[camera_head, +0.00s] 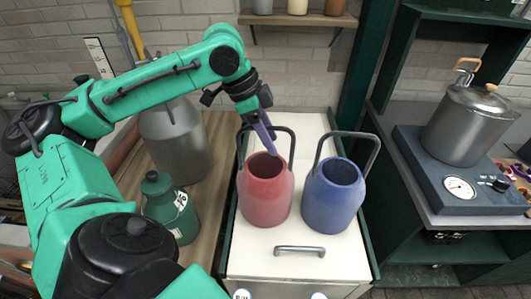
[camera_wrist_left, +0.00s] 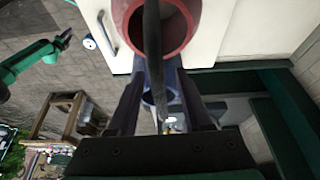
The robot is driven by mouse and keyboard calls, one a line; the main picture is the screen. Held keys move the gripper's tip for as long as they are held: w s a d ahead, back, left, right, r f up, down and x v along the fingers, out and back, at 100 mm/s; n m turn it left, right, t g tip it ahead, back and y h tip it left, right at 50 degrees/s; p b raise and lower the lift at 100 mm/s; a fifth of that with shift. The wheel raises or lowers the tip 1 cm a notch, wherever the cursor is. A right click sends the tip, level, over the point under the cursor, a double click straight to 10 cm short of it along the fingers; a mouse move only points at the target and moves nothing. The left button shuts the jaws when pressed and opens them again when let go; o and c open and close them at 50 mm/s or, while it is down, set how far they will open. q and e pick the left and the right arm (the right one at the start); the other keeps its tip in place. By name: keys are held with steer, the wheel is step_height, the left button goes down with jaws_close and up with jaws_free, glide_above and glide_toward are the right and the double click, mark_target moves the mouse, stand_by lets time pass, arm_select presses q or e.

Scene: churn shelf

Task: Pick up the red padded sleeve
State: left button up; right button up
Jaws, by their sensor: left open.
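The red padded sleeve (camera_head: 266,192) shows as an upright, open-topped red can shape with a dark arched handle (camera_head: 291,147), on the white cabinet top. Its red rim also shows at the top of the left wrist view (camera_wrist_left: 187,38). My left gripper (camera_head: 265,140) is over its mouth, at the handle. In the left wrist view the open fingers (camera_wrist_left: 158,100) have the dark handle bar (camera_wrist_left: 153,45) between them in the picture; contact cannot be told. My right gripper (camera_wrist_left: 64,38) is small and far off in the left wrist view, its jaws unclear.
A blue can (camera_head: 334,196) with a dark handle stands close on the right of the red one. A green can (camera_head: 169,207) and a large grey churn (camera_head: 177,142) stand on the left. A metal pot (camera_head: 468,125) sits on a scale (camera_head: 447,176) at the right.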

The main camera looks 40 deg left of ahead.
arm_select(q)
steer(key=shift+d+f, duration=0.15)
steer(key=shift+f, duration=0.1)
steer(key=shift+w, duration=0.15)
steer(key=shift+c, duration=0.3)
jaws_close()
stand_by(0.8)
